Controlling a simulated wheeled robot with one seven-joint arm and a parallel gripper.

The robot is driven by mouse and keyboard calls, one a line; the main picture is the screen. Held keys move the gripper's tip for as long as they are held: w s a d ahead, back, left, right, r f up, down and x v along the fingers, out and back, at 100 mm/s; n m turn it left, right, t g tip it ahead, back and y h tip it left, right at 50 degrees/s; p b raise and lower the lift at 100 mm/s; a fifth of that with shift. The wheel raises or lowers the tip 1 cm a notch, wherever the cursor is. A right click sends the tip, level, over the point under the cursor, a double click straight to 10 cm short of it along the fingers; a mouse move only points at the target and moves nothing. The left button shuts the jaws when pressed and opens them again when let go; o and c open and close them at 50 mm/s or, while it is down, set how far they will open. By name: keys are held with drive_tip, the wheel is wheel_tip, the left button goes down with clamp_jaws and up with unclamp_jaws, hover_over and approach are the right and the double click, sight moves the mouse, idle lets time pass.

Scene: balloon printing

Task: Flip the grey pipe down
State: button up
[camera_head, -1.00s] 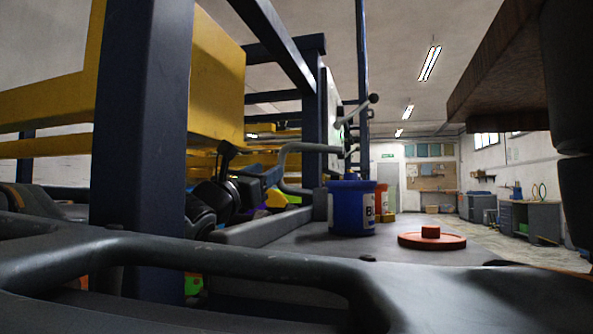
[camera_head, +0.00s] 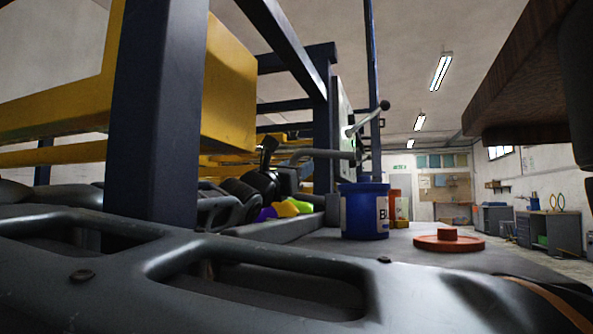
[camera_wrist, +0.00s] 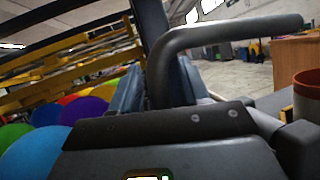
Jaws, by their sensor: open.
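The grey pipe (camera_head: 325,152) is a bent tube reaching left from the machine frame, above the blue bucket in the head view. In the wrist view the grey pipe (camera_wrist: 225,32) looms large, with a long upper run to the right and a leg bending down at the left. My gripper (camera_head: 267,150) is dark and close to the pipe's left end. In the wrist view my gripper (camera_wrist: 158,82) is open, its bluish fingers on both sides of the pipe's downward leg. I cannot tell whether they touch it.
The blue bucket (camera_head: 363,210) and a flat orange lid (camera_head: 448,241) stand on the grey bench top. A dark blue post (camera_head: 158,110) rises at the left.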

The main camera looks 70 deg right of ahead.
drive_tip(key=shift+c, duration=0.3)
clamp_jaws()
